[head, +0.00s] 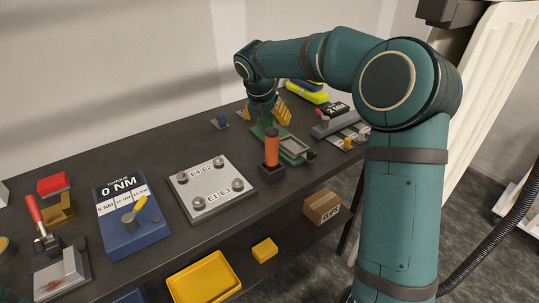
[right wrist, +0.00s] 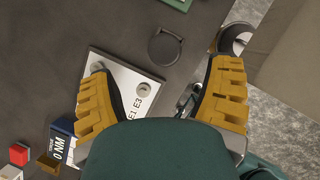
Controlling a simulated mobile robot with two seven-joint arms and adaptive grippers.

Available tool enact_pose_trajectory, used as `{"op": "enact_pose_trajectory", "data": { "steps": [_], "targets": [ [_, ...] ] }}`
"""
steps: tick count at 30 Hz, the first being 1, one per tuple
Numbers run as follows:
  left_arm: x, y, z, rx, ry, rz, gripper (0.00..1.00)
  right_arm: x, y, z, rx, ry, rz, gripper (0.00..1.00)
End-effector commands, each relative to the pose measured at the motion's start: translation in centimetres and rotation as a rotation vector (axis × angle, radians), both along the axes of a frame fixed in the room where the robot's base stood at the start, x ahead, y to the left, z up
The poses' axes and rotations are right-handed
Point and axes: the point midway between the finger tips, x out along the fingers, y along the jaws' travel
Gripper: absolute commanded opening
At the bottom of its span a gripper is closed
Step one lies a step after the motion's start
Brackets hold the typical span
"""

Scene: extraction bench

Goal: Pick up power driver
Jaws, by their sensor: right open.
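An orange and black upright tool, which looks like the power driver (head: 271,146), stands in a dark square holder (head: 271,173) near the bench's front edge. My right gripper (head: 265,112) is open and empty, pointing down beyond the driver in the head view. In the right wrist view its two yellow ridged fingers (right wrist: 162,95) are wide apart, with part of the silver plate (right wrist: 125,75) between them. I cannot surely identify the driver in the wrist view. My left gripper is not in view.
The silver plate (head: 187,178) lies left of the driver, with the blue torque unit (head: 120,242) further left. A green fixture (head: 292,147) stands behind it to the right. A yellow bin (head: 203,284) and a cardboard box (head: 322,206) are lower down, below the bench top.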

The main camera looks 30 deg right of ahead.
Motion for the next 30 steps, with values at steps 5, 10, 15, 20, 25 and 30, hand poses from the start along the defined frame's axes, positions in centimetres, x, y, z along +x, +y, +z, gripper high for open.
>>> {"op": "enact_pose_trajectory", "data": {
  "steps": [5,10,15,20,25,30],
  "targets": [
    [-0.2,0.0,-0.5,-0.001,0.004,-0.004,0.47,0.6,-0.9,-2.9,0.001,0.002,-0.002,0.79],
    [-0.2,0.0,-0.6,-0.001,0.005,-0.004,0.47,0.9,-1.2,-3.8,0.001,-0.001,-0.001,0.79],
    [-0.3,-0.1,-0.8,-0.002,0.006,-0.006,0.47,0.9,-1.5,-4.8,0.000,0.001,-0.001,0.79],
    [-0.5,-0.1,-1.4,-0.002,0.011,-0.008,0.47,0.8,-2.1,-7.2,0.002,0.002,-0.002,0.79],
    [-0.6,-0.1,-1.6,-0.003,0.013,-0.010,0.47,1.3,-2.6,-8.8,0.001,0.000,-0.001,0.79],
    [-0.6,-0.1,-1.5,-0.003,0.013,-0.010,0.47,1.4,-2.7,-8.8,0.002,-0.002,-0.001,0.79]
  ]
}}
